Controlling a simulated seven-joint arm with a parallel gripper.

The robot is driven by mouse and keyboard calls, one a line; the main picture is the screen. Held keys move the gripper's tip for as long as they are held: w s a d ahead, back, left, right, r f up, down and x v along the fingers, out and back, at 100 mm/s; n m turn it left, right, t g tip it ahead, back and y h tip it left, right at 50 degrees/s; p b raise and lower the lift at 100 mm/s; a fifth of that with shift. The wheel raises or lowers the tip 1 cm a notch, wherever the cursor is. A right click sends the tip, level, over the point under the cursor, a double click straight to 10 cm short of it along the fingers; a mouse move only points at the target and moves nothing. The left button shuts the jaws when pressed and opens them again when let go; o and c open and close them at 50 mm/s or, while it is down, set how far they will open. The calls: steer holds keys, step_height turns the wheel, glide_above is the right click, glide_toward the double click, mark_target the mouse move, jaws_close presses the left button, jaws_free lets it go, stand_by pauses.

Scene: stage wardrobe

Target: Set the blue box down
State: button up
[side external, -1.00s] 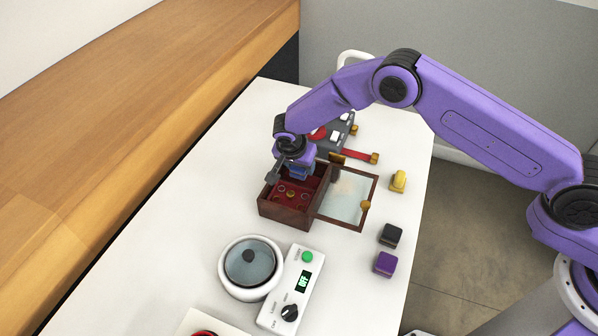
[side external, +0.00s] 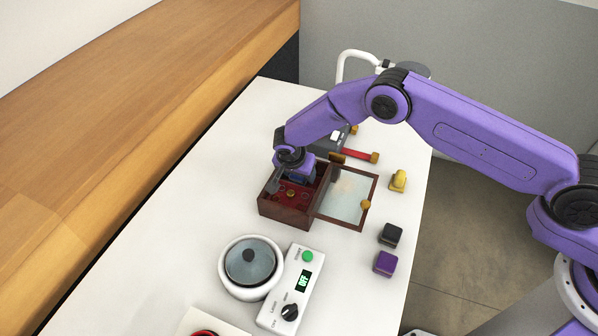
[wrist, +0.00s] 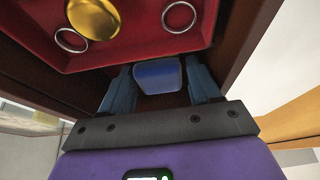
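The blue box (wrist: 158,77) sits between the two fingers of my gripper (wrist: 160,80) in the wrist view. In the side view my gripper (side external: 288,178) reaches down into the far part of an open dark wooden case (side external: 285,214). The blue box is mostly hidden there by my gripper and the case. The case has a red tray (wrist: 125,52) with rings and a gold round piece. I cannot tell whether the blue box touches the case floor.
The case's glass lid (side external: 345,196) lies open to the right. Black (side external: 390,235) and purple (side external: 385,263) blocks and a yellow object (side external: 398,181) stand right of it. A lidded white pot (side external: 250,265) and control panel (side external: 292,290) are in front. The table's left is clear.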

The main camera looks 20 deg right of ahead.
steer(key=v, duration=1.2)
steer(key=shift+r, duration=0.15)
